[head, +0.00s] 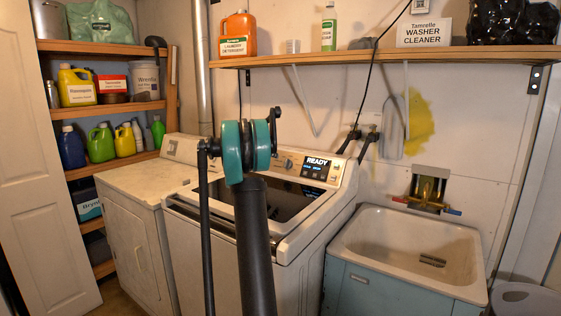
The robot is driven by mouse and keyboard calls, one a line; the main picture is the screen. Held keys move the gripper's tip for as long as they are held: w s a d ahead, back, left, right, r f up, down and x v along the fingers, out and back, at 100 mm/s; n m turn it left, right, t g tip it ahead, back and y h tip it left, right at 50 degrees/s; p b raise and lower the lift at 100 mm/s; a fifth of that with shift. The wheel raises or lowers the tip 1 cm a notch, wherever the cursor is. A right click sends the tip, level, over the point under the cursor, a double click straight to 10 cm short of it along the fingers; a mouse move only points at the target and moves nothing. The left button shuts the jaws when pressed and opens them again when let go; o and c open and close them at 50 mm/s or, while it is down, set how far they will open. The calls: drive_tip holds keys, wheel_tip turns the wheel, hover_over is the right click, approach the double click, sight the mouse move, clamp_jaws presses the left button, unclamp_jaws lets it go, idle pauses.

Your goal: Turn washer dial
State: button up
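The white top-loading washer (268,258) stands in the middle, with a dark glass lid. Its raised control panel (338,170) carries a lit display (316,168) reading "READY". A round dial (286,162) shows on the panel to the left of the display, just right of my arm. My arm rises in front of the washer, with a teal joint at its top covering the panel's left part. I cannot make out my gripper or its fingers, nor any contact with the dial.
A white dryer (137,205) stands left of the washer, and a utility sink (405,245) stands to its right. A wooden shelf (375,57) with bottles runs above. Shelving with several containers is at left, beside a white door (35,170).

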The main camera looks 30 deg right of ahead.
sight(287, 159)
drive_tip(key=x, duration=1.3)
drive_tip(key=shift+w+d+f, duration=0.1)
drive_tip(key=shift+d+f, duration=0.1)
drive_tip(key=shift+d, duration=0.15)
drive_tip(key=shift+c, duration=0.2)
clamp_jaws()
